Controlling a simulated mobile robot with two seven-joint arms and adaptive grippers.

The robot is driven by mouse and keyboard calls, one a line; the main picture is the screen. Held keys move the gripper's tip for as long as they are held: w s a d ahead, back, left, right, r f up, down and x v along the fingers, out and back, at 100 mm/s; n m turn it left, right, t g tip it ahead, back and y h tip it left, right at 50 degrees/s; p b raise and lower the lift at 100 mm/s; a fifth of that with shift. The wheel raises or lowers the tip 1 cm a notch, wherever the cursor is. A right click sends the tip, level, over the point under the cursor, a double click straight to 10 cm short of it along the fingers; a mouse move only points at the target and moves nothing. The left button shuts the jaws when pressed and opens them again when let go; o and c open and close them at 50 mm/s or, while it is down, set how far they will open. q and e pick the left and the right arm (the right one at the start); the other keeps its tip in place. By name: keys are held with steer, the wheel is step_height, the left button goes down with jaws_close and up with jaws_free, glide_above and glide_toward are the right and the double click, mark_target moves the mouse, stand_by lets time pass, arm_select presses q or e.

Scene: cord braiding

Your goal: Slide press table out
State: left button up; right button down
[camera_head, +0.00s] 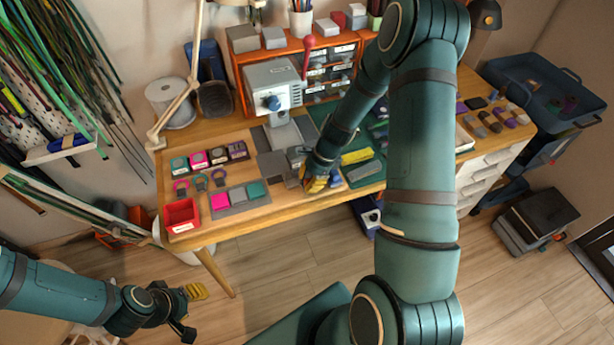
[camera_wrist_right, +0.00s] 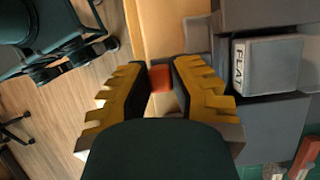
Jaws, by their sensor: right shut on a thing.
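The press (camera_head: 272,90) is a grey box-shaped machine with a blue knob, standing on the wooden workbench. Its grey table (camera_head: 283,135) lies at its foot, with grey plates in front. My right gripper (camera_head: 318,182) is at the bench's front edge, in front of the press and to its right. In the right wrist view, its yellow-padded fingers (camera_wrist_right: 162,92) are shut on a small orange-red handle (camera_wrist_right: 161,78). A grey block labelled FLAT (camera_wrist_right: 266,64) sits beside the fingers there. My left gripper (camera_head: 188,312) is open and empty, low on the left, away from the bench.
A red bin (camera_head: 181,214) and colored sample pieces (camera_head: 238,194) lie on the bench's left part. An orange drawer cabinet (camera_head: 330,75) stands behind. My right arm hides part of the bench. The floor (camera_head: 250,265) in front is clear.

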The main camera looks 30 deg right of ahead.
steer(key=shift+s+a+f, duration=0.1)
steer(key=shift+s+f, duration=0.05)
steer(key=shift+s, duration=0.05)
steer(key=c, duration=0.8)
jaws_free()
steer(key=shift+w, duration=0.1)
steer(key=shift+r, duration=0.3)
steer(key=v, duration=1.1)
steer(key=shift+d+r, duration=0.2)
steer(key=shift+d, duration=0.1)
